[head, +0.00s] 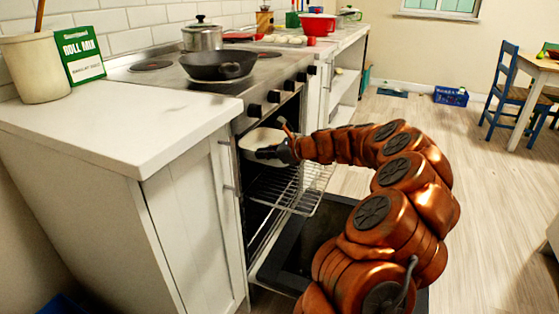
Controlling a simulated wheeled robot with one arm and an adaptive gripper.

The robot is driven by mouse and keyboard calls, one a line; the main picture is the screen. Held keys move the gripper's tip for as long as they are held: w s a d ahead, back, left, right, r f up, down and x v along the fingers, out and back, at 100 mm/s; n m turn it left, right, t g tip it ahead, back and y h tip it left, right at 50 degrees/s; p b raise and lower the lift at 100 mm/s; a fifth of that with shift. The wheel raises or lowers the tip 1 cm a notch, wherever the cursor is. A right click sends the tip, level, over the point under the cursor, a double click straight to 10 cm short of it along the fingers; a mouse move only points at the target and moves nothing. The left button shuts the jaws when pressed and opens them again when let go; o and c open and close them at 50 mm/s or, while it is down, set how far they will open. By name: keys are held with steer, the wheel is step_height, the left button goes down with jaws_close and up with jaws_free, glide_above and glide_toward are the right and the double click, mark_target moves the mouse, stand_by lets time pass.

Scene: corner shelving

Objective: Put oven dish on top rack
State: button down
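A pale oven dish (262,138) is at the upper part of the open oven, partly inside the opening. My gripper (268,153) is at the dish's near right side. Its fingers are small and dark here, and I cannot tell whether they are closed on the rim. A wire rack (297,190) sticks out of the oven below the dish and my gripper. The dish appears above this rack, but I cannot tell whether it touches a rack. The oven's inside is mostly hidden.
The oven door (300,262) is folded down, under my arm. A white cabinet (190,235) borders the oven on the left. A frying pan (217,66) and a pot (202,36) stand on the stove above.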

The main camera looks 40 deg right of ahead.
steer(key=w, duration=0.1)
steer(key=w+a, duration=0.1)
steer(key=w, duration=0.1)
steer(key=shift+w+a+r+b, duration=0.15)
steer(key=shift+a+b, duration=0.25)
steer(key=shift+f+b, duration=1.7)
steer(key=shift+f, duration=1.55)
steer(key=shift+w+f+b, duration=0.1)
steer(key=shift+f+b, duration=0.25)
steer(key=shift+b, duration=0.05)
steer(key=shift+r, duration=0.1)
steer(key=c, duration=1.8)
jaws_free()
steer(key=o, duration=0.5)
steer(key=shift+a, duration=0.1)
